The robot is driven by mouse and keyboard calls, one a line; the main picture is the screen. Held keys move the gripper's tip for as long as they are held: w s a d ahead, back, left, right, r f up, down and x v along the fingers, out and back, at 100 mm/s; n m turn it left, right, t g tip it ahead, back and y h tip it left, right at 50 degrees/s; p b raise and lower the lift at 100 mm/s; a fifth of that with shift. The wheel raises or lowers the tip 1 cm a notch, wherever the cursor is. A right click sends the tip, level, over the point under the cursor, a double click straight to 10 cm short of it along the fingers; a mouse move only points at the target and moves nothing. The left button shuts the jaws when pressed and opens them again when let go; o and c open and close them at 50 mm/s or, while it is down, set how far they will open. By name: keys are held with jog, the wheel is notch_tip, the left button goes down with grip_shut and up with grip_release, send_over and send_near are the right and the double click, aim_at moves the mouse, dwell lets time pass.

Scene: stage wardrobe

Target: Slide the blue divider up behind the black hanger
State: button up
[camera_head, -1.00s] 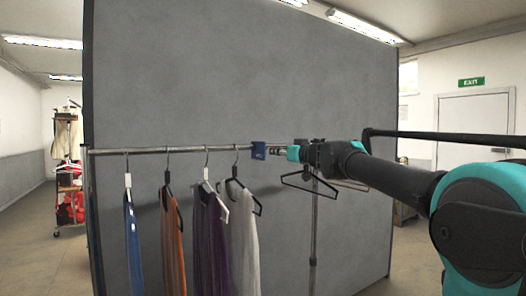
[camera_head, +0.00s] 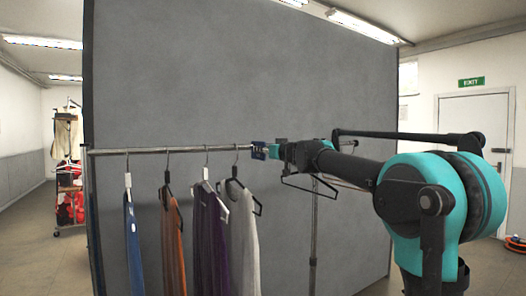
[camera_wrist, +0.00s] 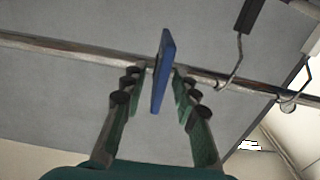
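The blue divider (camera_head: 258,150) hangs on the metal rail, to the right of all the clothed hangers. In the wrist view it is a thin blue plate (camera_wrist: 163,70) seen nearly edge-on. My gripper (camera_head: 267,151) is at the divider from the right. In the wrist view the open fingers (camera_wrist: 157,88) stand on either side of the plate, with a narrow gap showing on each side. The black hanger with the pale grey garment (camera_head: 236,183) is the nearest clothed one, left of the divider with bare rail between. Its black neck (camera_wrist: 249,15) shows in the wrist view.
A white hanger (camera_head: 207,184) with purple cloth, a black one with orange cloth (camera_head: 173,240) and a blue garment (camera_head: 132,245) hang further left. An empty black hanger (camera_head: 300,187) hangs below my wrist. A grey panel (camera_head: 240,70) stands behind the rail.

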grip_shut()
jog(key=w+d, duration=0.7)
jog(key=d, duration=0.2)
jog(key=w+d, duration=0.7)
jog(key=d, duration=0.3)
jog(key=shift+d, duration=0.25)
grip_release()
jog(key=v, duration=1.2)
